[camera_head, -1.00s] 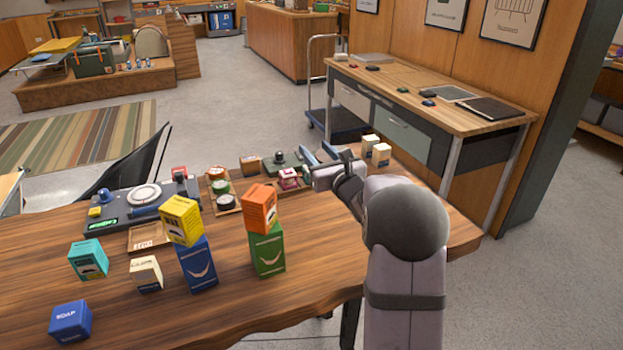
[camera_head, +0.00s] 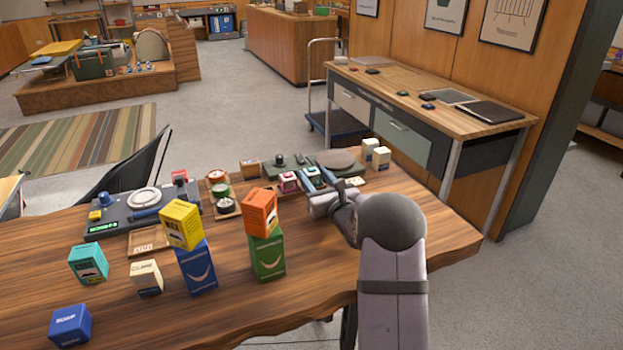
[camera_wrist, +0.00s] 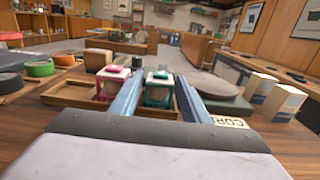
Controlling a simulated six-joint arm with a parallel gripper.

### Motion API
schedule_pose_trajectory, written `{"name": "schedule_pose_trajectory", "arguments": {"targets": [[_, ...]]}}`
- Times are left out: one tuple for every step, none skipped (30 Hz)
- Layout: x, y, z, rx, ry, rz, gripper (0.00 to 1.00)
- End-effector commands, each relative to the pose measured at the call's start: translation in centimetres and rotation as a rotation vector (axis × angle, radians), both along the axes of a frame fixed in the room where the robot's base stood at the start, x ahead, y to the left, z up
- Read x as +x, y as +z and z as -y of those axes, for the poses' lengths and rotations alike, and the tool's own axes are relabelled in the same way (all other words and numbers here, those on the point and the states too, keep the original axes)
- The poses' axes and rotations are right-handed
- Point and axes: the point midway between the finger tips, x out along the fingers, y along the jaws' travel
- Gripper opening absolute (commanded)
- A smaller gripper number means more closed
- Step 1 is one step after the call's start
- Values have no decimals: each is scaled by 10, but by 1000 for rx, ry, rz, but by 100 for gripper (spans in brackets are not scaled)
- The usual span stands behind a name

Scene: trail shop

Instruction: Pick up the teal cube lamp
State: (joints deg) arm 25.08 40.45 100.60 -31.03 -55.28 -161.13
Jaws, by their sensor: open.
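The teal cube lamp (camera_wrist: 159,92) is a small frame with pale panes and a teal top. In the wrist view it appears between my two blue fingers, upright in a wooden tray (camera_wrist: 75,94). In the head view the lamp (camera_head: 310,173) is partly hidden by my gripper (camera_head: 318,178). My gripper also shows in the wrist view (camera_wrist: 158,76); it is open, with a finger on each side of the lamp as seen. I cannot tell how far the fingertips reach along it. A pink cube lamp (camera_wrist: 110,83) stands just left of the left finger.
A round grey-brown disc (camera_wrist: 222,100) and two cream boxes (camera_wrist: 270,95) stand to the right. Round tins (camera_head: 220,190) sit at left. A yellow box on blue (camera_head: 197,267) and an orange box on green (camera_head: 268,255) form stacks nearer the front. The table's front right is clear.

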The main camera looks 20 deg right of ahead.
Motion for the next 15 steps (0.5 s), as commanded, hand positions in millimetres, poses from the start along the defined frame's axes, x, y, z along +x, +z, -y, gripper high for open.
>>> {"name": "schedule_pose_trajectory", "arguments": {"targets": [[3, 0, -1, 0, 1, 0, 42], [4, 0, -1, 0, 1, 0, 42], [8, 0, -1, 0, 2, 0, 42], [11, 0, -1, 0, 2, 0, 42], [14, 0, -1, 0, 2, 1, 42], [18, 0, -1, 0, 2, 0, 42], [22, 0, -1, 0, 2, 0, 42], [25, 0, -1, 0, 2, 0, 42], [30, 0, -1, 1, 2, 1, 42], [34, 0, -1, 1, 1, 0, 42], [37, 0, -1, 1, 1, 0, 42], [41, 1, -1, 1, 2, 1, 42], [44, 0, -1, 1, 2, 0, 42], [47, 0, -1, 0, 2, 0, 42], [50, 0, -1, 0, 1, 0, 42]]}}
